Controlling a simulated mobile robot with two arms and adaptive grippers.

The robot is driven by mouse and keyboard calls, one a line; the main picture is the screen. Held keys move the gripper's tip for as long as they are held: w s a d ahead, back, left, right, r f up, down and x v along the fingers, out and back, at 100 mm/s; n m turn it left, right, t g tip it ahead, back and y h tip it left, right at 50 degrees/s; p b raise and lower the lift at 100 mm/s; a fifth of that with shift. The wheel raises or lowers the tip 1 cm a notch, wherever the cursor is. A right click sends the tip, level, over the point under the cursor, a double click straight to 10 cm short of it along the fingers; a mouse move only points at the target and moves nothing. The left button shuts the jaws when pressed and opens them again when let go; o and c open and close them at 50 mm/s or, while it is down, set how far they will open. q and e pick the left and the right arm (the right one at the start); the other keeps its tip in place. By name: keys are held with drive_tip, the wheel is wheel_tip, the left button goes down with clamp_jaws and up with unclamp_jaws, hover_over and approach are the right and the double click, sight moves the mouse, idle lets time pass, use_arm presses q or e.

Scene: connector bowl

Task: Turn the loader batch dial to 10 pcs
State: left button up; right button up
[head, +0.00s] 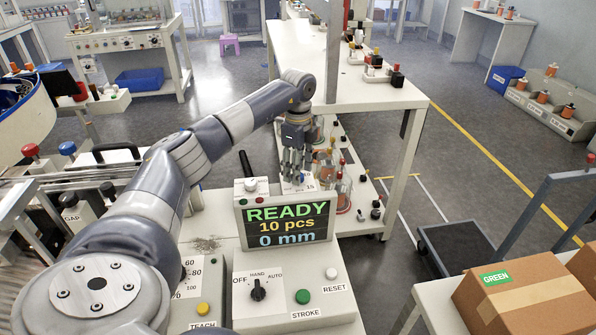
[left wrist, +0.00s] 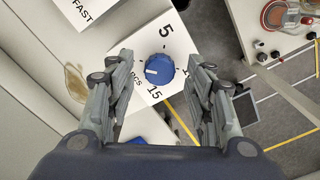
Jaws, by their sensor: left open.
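The blue batch dial (left wrist: 159,70) sits on a white panel (left wrist: 158,40) marked 5, 15 and pcs in the left wrist view. Its white mark is on the knob's left side; another number at its right is partly hidden. My left gripper (left wrist: 166,75) is open, with its fingers on either side of the dial and gaps visible between. In the head view, my left gripper (head: 294,168) points down over the dial (head: 299,178), which it mostly hides. The display (head: 288,225) reads READY, 10 pcs, 0 mm. My right gripper is not in view.
The control box with a black selector knob (head: 258,289), green STROKE button (head: 303,299) and white RESET button (head: 331,273) stands in front of the display. A white bench (head: 375,95) stands behind my gripper. A cardboard box (head: 530,298) is at the lower right.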

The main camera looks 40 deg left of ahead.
use_arm(q)
drive_tip(key=shift+f, duration=0.65)
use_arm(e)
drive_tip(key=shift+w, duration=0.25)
use_arm(q)
drive_tip(key=c, duration=1.1)
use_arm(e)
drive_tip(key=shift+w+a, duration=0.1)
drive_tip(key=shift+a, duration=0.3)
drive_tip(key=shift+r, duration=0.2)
